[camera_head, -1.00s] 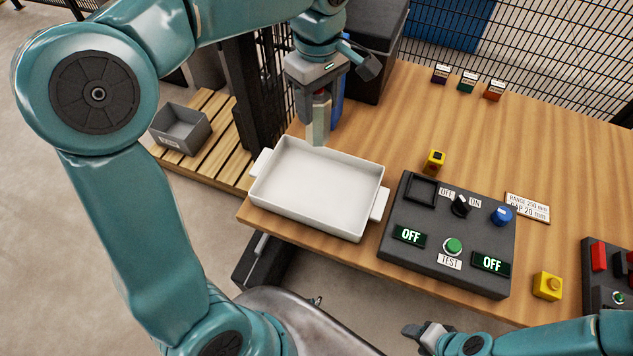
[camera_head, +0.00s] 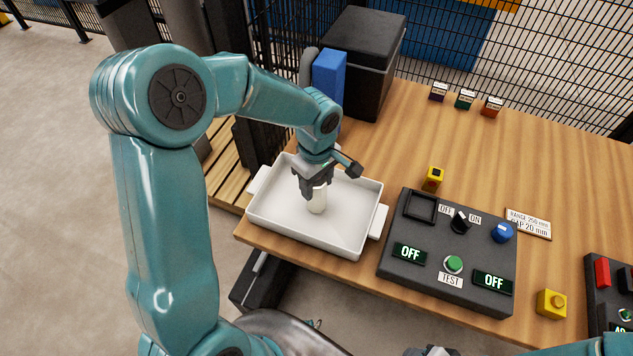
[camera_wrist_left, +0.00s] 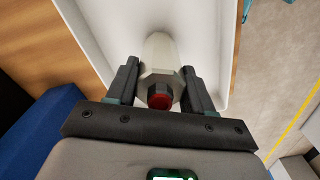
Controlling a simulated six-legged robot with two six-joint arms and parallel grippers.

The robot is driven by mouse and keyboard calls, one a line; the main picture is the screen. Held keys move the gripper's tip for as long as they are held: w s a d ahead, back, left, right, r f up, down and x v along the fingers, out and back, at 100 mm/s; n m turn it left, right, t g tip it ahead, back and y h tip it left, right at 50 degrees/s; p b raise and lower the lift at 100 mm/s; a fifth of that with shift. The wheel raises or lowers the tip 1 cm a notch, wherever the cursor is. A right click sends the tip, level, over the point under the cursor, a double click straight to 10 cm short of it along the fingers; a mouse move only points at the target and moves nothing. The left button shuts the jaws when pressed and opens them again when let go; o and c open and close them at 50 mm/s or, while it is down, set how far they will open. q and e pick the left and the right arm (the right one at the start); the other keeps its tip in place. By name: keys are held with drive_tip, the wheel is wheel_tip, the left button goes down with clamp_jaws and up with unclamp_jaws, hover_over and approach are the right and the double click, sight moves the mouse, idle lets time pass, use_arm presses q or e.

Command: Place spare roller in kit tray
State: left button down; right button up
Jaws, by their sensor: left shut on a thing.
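The spare roller (camera_head: 317,204) is a pale upright cylinder inside the white kit tray (camera_head: 350,240). My left gripper (camera_head: 316,190) is shut on the roller's upper part, over the middle of the tray. I cannot tell whether the roller's lower end touches the tray floor. In the left wrist view the roller (camera_wrist_left: 160,55) shows a dark and red near end between the two fingers (camera_wrist_left: 161,80), with the tray's white floor (camera_wrist_left: 205,25) beyond. Only a sliver of my right gripper (camera_head: 432,351) shows at the bottom edge; its jaws are hidden.
A dark control box (camera_head: 440,265) with two OFF displays stands right of the tray. A blue block (camera_head: 328,78) and a black bin (camera_head: 368,60) stand behind it. A yellow button box (camera_head: 551,304) sits near the front edge.

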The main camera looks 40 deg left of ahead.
use_arm(q)
drive_tip(key=shift+f, duration=0.2)
drive_tip(key=shift+f, duration=0.2)
drive_tip(key=shift+c, duration=2.1)
unclamp_jaws()
drive_tip(key=shift+r, duration=0.1)
drive_tip(key=shift+r, duration=0.25)
wheel_tip(320, 180, up, 12)
drive_tip(key=shift+f, duration=0.15)
